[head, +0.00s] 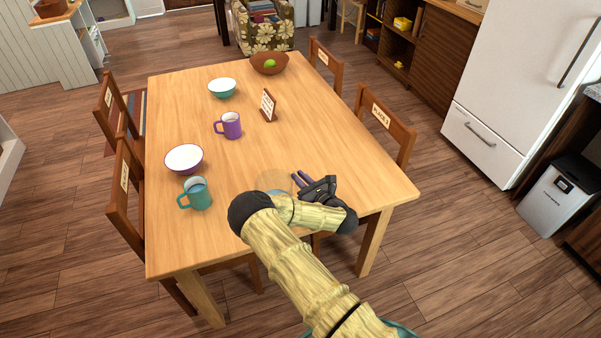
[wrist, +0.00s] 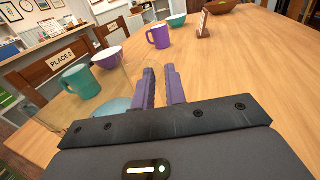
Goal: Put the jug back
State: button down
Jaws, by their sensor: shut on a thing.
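A clear see-through jug (head: 270,181) is at the near middle of the table (head: 330,150), partly hidden behind my arm. In the wrist view the jug's glass and a bluish part (wrist: 112,111) show left of my fingers. My gripper (head: 299,180) is low over the near right part of the table, its purple fingers (wrist: 160,84) pointing forward and nearly together, shut on the jug. The exact grip point and whether the jug's base touches the table cannot be made out.
Left of the jug stand a teal mug (head: 197,195) and a purple bowl (head: 184,159). Farther back are a purple mug (head: 230,125), a small sign (head: 268,106), a teal bowl (head: 222,88) and a brown bowl (head: 268,64). Chairs flank the table. Its right half is clear.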

dwell(0.3)
jog(key=c, duration=1.4)
grip_release()
jog(key=shift+f, duration=0.1)
jog(key=shift+c, duration=0.2)
jog(key=p+v, duration=0.1)
jog(key=v, duration=0.6)
jog(key=shift+s, duration=0.2)
jog(key=shift+d, duration=0.15)
jog(key=shift+s+p, duration=0.1)
jog(key=shift+p, duration=0.2)
